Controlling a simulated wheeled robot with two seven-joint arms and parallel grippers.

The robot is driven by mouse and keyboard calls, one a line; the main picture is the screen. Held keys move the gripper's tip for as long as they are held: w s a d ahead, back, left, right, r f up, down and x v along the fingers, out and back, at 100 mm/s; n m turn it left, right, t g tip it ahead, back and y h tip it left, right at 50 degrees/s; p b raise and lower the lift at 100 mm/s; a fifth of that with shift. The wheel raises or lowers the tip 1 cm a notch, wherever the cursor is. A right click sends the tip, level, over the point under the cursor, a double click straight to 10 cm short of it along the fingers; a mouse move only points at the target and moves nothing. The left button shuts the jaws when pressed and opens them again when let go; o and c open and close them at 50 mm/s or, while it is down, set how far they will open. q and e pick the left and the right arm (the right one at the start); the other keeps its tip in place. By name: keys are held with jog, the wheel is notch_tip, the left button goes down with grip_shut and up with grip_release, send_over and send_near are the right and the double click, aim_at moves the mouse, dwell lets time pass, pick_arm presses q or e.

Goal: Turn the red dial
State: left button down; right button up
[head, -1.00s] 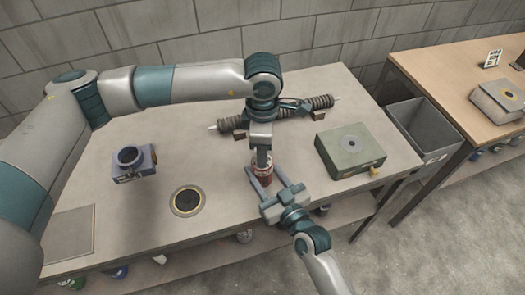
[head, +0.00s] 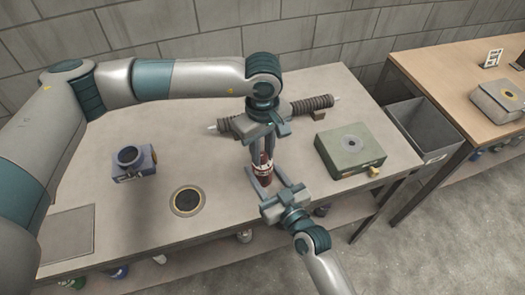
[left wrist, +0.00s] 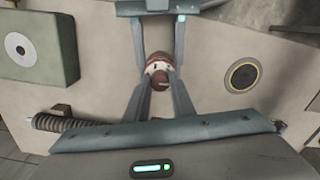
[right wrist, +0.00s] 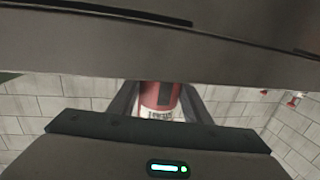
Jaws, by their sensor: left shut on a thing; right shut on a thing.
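A small upright red cylinder with a white marked band (head: 264,168) stands near the table's front edge, between my two grippers. My left gripper (head: 261,156) comes down from above and is shut on its upper part, which I take as the red dial (left wrist: 160,83). My right gripper (head: 264,181) reaches in from the front and is shut around the lower red body (right wrist: 160,95). In the left wrist view the right gripper's fingers (left wrist: 159,45) flank the cylinder. The fingers hide parts of the dial and body.
A ribbed dark tube (head: 308,105) lies behind my left gripper. A green box (head: 350,149) stands to the right, a blue device (head: 134,165) to the left. A round black disc (head: 187,201) lies on the table (head: 120,225). A grey bin (head: 425,130) stands past the table's right end.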

aim_at(262, 155)
pick_arm(q)
jog(key=shift+m, duration=0.6)
pick_arm(e)
jog(key=shift+f, duration=0.1)
pick_arm(q)
jog(key=c, duration=1.5)
grip_release()
jog(key=shift+r, duration=0.15)
notch_tip(262, 155, up, 12)
jog(key=shift+f, duration=0.1)
pick_arm(e)
jog(key=o, duration=1.2)
